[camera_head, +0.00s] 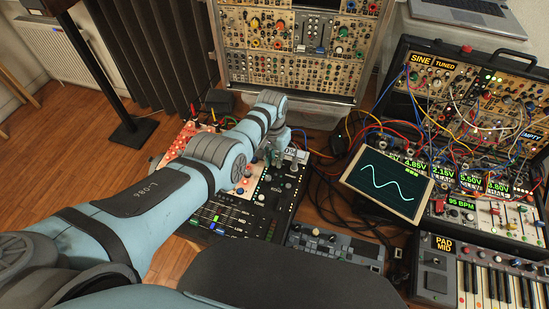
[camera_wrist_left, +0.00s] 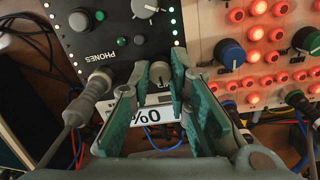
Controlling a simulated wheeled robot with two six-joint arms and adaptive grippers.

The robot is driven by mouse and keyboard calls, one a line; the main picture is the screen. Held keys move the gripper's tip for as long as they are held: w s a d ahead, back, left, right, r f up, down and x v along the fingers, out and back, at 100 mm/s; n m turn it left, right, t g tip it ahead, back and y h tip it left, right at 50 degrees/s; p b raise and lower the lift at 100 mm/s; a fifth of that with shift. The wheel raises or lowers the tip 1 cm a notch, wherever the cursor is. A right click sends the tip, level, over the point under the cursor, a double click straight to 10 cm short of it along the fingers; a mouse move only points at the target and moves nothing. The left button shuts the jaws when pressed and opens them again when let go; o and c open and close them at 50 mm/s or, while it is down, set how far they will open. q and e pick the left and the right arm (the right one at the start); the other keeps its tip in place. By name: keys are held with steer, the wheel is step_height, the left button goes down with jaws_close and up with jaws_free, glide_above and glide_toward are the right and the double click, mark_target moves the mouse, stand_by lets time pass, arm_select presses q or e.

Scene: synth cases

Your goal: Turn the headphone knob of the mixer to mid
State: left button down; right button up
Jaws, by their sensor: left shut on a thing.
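The black mixer (camera_head: 262,222) stands on the desk in the head view, partly hidden by my left arm. My left gripper (camera_head: 272,156) is over its far end. In the left wrist view, the green-padded fingers of my left gripper (camera_wrist_left: 158,82) are on either side of a small grey knob, the headphone knob (camera_wrist_left: 160,71), and shut on it. A white tag reading 0% (camera_wrist_left: 150,114) shows between the fingers; it also shows in the head view (camera_head: 292,151). The word PHONES is printed left of the knob. My right gripper is not in view.
A grey plug (camera_wrist_left: 95,88) with a cable sits just left of the fingers. A panel with lit orange buttons (camera_wrist_left: 260,60) and a blue knob is to the right. In the head view, a tilted waveform screen (camera_head: 388,184) and a patched synth case (camera_head: 470,110) stand to the right.

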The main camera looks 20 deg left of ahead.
mark_target(273, 161)
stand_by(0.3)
arm_select(q)
steer(key=c, duration=1.5)
jaws_free()
steer(key=shift+w, duration=0.1)
steer(key=r, duration=1.2)
steer(key=shift+a, duration=0.2)
steer(key=shift+f, duration=0.1)
